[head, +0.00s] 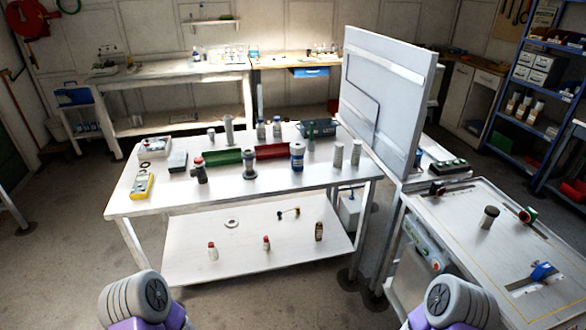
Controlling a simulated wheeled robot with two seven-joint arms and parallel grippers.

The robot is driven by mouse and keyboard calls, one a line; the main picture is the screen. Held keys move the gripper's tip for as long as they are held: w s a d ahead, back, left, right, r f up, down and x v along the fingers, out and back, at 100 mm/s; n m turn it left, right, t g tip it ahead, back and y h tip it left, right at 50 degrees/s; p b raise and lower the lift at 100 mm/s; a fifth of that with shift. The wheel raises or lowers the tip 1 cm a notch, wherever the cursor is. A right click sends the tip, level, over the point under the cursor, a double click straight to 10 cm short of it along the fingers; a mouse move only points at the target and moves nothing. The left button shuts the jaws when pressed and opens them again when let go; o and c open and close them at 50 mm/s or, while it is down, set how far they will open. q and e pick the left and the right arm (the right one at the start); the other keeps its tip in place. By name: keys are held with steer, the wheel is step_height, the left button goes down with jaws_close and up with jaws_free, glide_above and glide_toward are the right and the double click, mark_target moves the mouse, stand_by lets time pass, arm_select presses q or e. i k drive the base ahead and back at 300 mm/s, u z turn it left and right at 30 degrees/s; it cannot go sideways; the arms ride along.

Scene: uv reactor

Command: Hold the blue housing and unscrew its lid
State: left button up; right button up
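A blue and white upright cylinder (298,156) stands near the front edge of the white table, right of the middle. It looks like the blue housing, with its lid at the top; at this size I cannot make out the seam between them. Nothing of mine touches it. Grey and purple parts of my two arms show at the bottom edge, left and right. Neither of my grippers is in view.
The white table (150,207) also holds a yellow meter (143,186), green (222,157) and red (272,151) bins, a grey flanged cylinder (249,163) and pale cylinders (338,156). A large upright panel (390,95) stands at its right. Floor before the table is clear.

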mark_target(298, 161)
steer(key=z, duration=0.85)
steer(key=i, duration=1.3)
steer(key=u, duration=0.45)
